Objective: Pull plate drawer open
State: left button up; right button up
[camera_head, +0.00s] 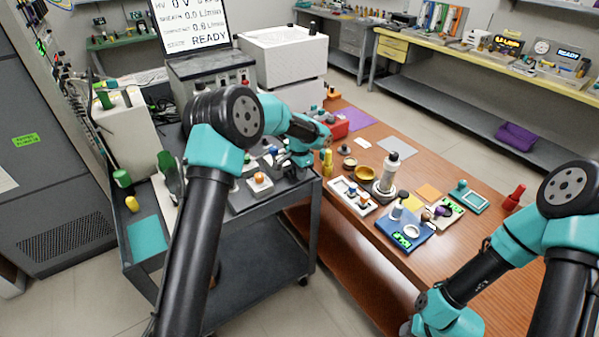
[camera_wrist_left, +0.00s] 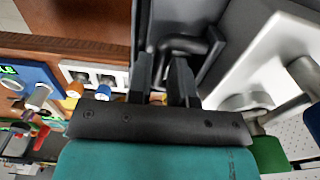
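My left gripper (camera_head: 300,165) reaches over the dark grey cart at its table-side edge in the head view. In the left wrist view its two dark fingers (camera_wrist_left: 162,75) stand apart with a gap between them. A dark bent handle (camera_wrist_left: 187,46) on a dark grey surface lies just beyond the fingers, close to the right one. I cannot tell whether a finger touches it. No open drawer is clear in either view, and the arm hides part of the cart top.
The grey cart (camera_head: 245,225) stands left of the wooden table (camera_head: 470,225). The table holds a white tray (camera_head: 340,185), a blue tray (camera_head: 390,238) and several small parts. A READY screen (camera_head: 192,24) stands behind the cart. Floor is clear between cart and cabinet.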

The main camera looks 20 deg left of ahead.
pick_arm(q)
grip_shut()
jog(key=s+d, duration=0.6)
jog(key=d, duration=0.1)
dwell(0.3)
jog(key=shift+o, duration=2.2)
grip_release()
jog(key=shift+r, duration=0.1)
